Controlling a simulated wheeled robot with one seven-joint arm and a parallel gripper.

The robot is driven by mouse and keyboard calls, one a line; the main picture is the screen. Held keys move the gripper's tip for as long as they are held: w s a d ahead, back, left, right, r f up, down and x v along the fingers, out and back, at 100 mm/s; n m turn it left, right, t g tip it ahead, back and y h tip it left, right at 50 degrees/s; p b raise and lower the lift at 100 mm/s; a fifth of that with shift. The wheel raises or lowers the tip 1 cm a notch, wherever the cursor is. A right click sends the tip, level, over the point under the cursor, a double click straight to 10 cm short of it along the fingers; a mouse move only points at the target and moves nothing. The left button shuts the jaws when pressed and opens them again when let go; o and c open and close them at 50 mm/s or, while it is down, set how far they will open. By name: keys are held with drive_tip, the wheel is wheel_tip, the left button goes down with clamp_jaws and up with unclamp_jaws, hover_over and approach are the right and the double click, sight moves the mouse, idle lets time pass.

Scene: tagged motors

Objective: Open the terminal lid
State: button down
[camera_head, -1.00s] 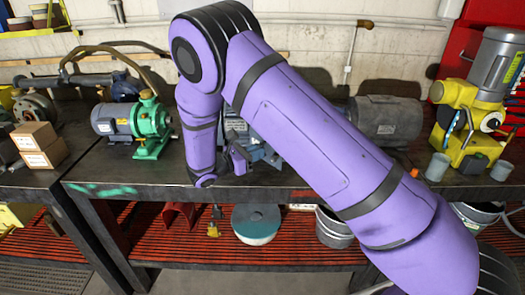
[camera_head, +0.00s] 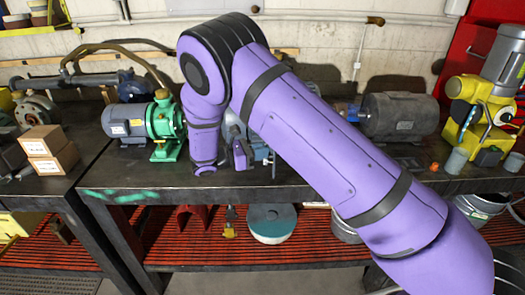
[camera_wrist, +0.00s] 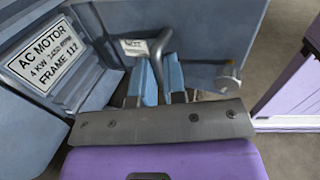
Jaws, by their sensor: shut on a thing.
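A blue-grey motor (camera_wrist: 25,110) with a white label reading "AC MOTOR 4 KW 1450 RPM FRAME 112" (camera_wrist: 45,58) fills the left of the wrist view. In the head view only a small part of the motor (camera_head: 259,151) shows beside my arm. A blue-grey panel (camera_wrist: 218,25), apparently the terminal lid, crosses the top of the wrist view. A dark curved handle (camera_wrist: 161,42) and a small white tag (camera_wrist: 133,47) are in front of it. My gripper (camera_wrist: 160,68), with blue fingertips, is shut on the handle. My arm hides the grip in the head view.
A green pump with a grey motor (camera_head: 164,122) stands left of my arm on the dark bench (camera_head: 330,180). A dark grey motor (camera_head: 402,117) and a yellow machine (camera_head: 478,110) stand to the right. Cardboard boxes (camera_head: 48,152) are at far left.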

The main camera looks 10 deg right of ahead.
drive_tip(key=shift+w+r, duration=0.35)
drive_tip(key=shift+w, duration=0.4)
drive_tip(key=c, duration=1.2)
unclamp_jaws()
drive_tip(key=shift+w+d, duration=0.1)
drive_tip(key=s+a, duration=0.1)
drive_tip(key=a, duration=1)
drive_tip(key=shift+s+f, duration=0.25)
drive_tip(key=shift+f, duration=0.05)
drive_tip(key=shift+c, duration=0.2)
